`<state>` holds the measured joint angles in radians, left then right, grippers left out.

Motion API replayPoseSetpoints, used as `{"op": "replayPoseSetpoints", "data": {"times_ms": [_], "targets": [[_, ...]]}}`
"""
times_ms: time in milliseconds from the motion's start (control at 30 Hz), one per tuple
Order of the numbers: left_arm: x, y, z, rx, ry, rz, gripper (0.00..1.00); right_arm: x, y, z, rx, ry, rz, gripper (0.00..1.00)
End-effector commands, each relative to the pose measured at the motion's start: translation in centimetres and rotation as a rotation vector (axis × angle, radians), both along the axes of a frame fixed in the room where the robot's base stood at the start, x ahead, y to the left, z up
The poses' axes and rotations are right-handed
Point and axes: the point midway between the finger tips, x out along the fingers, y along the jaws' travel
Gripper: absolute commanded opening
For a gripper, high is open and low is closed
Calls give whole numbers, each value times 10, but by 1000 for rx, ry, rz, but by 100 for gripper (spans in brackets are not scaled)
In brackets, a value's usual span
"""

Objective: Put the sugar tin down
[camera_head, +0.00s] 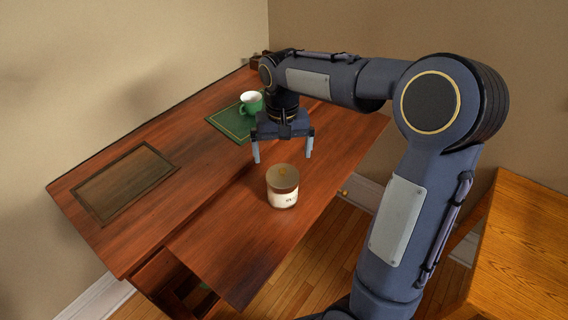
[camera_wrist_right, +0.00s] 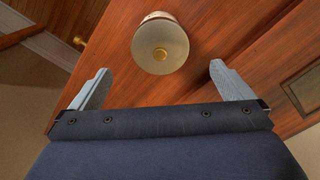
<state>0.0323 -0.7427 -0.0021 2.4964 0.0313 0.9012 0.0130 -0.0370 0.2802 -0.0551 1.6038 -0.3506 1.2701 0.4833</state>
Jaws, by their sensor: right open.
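The sugar tin (camera_head: 283,188) is a cream tin with a brown lid and a small brass-coloured knob. It stands upright on the red-brown wooden desk (camera_head: 220,230), near the front edge. My right gripper (camera_head: 283,156) is open, above and behind the tin in the head view, with nothing between its fingers. In the right wrist view the tin's lid (camera_wrist_right: 160,48) shows beyond the gap between the open fingertips (camera_wrist_right: 160,80), apart from them. My left gripper is not in view.
A green and white cup (camera_head: 250,104) stands on a green mat (camera_head: 229,122) behind my right gripper. A dark framed panel (camera_head: 126,182) is set on the desk at left. Another wooden surface (camera_head: 525,250) is at right. Desk around the tin is clear.

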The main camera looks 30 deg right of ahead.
Motion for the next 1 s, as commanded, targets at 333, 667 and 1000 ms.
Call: {"op": "replayPoseSetpoints", "data": {"times_ms": [333, 667, 1000], "targets": [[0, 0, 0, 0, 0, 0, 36, -99, 20, 33, 156, -204, 105, 100], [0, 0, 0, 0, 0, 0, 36, -203, 67, 11, 260, -488, 220, 100], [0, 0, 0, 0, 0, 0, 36, -216, 77, 1, 269, -537, 238, 100]]}}
